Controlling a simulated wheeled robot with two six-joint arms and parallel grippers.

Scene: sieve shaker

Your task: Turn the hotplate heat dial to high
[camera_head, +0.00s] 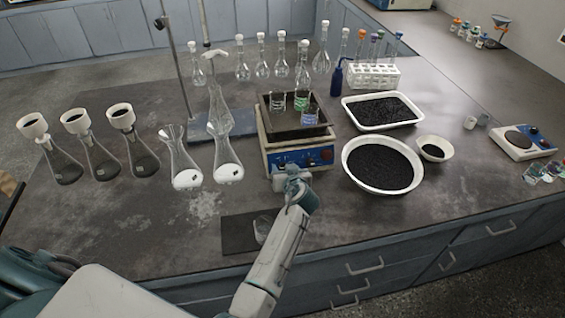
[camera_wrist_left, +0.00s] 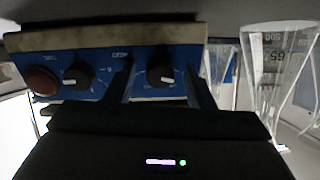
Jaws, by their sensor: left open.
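The hotplate (camera_head: 267,160) is a cream box with a blue front panel, standing mid-table. In the left wrist view its panel appears upside down (camera_wrist_left: 115,68), with two black dials and a red round knob (camera_wrist_left: 42,81). One dial (camera_wrist_left: 160,73) lies between the fingers of my left gripper (camera_wrist_left: 162,88); the other dial (camera_wrist_left: 77,76) is outside them, beside the red knob. My left gripper (camera_head: 290,173) is open at the panel's front. I cannot tell whether the fingers touch the dial. The dial labels are too blurred to read. My right gripper is not in view.
A dark tray (camera_head: 275,127) with several small beakers sits on the hotplate. Glass flasks (camera_head: 225,165) stand to its left. A white bowl of black grains (camera_head: 349,174) is close on the right. A dark mat (camera_head: 235,234) lies in front near the table edge.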

